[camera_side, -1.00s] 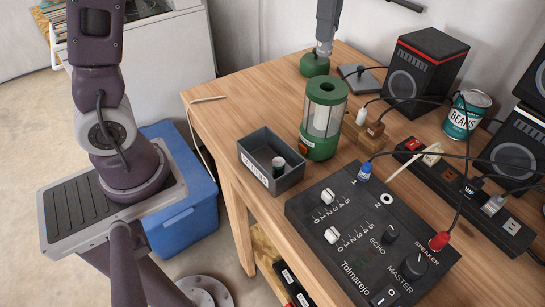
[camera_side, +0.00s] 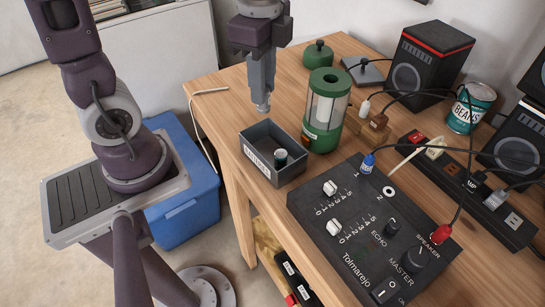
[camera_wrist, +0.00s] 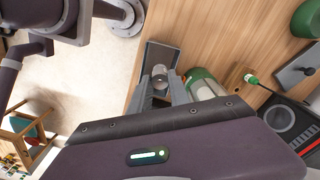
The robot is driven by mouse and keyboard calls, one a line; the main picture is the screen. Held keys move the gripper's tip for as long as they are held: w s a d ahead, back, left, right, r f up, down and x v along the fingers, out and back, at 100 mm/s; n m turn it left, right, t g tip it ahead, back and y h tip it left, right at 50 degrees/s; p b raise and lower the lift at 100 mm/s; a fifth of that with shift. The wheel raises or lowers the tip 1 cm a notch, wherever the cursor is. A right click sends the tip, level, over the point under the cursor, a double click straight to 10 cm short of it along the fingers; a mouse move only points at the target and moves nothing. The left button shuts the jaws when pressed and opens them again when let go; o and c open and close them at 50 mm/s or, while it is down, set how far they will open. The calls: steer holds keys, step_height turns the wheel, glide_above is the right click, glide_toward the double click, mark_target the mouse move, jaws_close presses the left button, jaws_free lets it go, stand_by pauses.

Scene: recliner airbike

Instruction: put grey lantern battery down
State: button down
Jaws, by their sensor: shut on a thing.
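My gripper (camera_side: 262,106) points down above the grey battery box (camera_side: 290,178) on the table's left side. In the wrist view, my gripper (camera_wrist: 162,80) is shut on the grey lantern battery (camera_wrist: 160,75), a small grey cylinder between the fingertips. In the side view the held battery is hardly distinguishable from the grey fingers. It appears to be above the box rim. The green lantern (camera_side: 326,110) stands upright just right of the box, open at the top.
The green lantern lid (camera_side: 317,53) lies behind the lantern. A black mixer (camera_side: 370,235) is in front, with cables to a power strip (camera_side: 480,185). A speaker (camera_side: 428,68) and a beans can (camera_side: 468,108) stand to the right. The table's left edge is close to the box.

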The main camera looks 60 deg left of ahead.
glide_above(265, 152)
step_height(265, 152, down, 12)
steer(key=shift+r, duration=0.15)
steer(key=c, duration=1.5)
jaws_free()
step_height(265, 152, up, 12)
steer(key=shift+s+r, duration=0.1)
steer(key=s+r+n+t, duration=0.5)
steer(key=s+n, duration=0.4)
steer(key=n, duration=0.2)
steer(key=shift+s+a+r+n+t, duration=0.2)
steer(key=shift+a+n+t, duration=0.1)
steer(key=shift+a, duration=0.05)
